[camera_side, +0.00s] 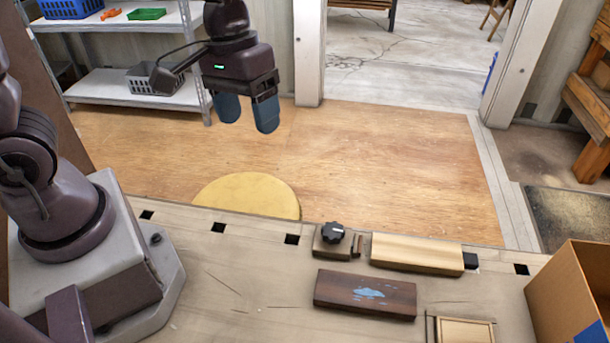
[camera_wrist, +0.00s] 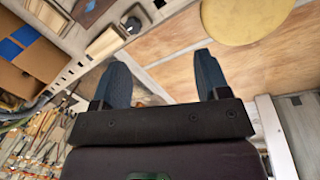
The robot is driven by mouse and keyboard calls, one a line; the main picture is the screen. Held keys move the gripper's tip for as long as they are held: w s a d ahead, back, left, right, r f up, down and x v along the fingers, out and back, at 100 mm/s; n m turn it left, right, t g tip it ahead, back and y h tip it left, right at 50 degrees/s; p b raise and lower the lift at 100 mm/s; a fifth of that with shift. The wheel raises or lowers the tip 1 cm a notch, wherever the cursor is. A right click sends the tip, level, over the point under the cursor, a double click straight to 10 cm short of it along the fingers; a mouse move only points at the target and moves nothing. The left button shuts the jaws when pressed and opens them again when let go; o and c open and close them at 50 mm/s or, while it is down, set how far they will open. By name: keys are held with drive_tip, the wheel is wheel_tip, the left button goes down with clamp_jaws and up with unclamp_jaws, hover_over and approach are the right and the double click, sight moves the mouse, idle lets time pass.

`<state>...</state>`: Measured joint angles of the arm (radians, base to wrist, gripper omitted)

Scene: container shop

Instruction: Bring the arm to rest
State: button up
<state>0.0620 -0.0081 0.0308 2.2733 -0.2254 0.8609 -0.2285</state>
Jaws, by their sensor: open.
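My gripper (camera_side: 248,114) hangs in the air at the upper left of the side view, its two blue fingers pointing down. The fingers are apart and nothing is between them. In the wrist view my gripper (camera_wrist: 158,85) also shows both fingers spread, with only floor and bench edge seen beyond. It is well clear of the workbench (camera_side: 230,285) and touches nothing.
On the bench lie a dark board with a blue stain (camera_side: 365,294), a black knob on a block (camera_side: 333,233), a pale wood block (camera_side: 416,253) and a cardboard box (camera_side: 575,290). A round yellow disc (camera_side: 248,193) lies beyond the bench. A metal shelf (camera_side: 110,24) stands behind.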

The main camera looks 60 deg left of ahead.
drive_tip(key=s+a+r+m+t+y, duration=0.2)
drive_tip(key=s+a+r+m+t, duration=0.1)
drive_tip(key=s+r, duration=0.5)
drive_tip(key=shift+a+r+m+t, duration=0.45)
drive_tip(key=shift+r+t, duration=0.5)
drive_tip(key=shift+t, duration=0.25)
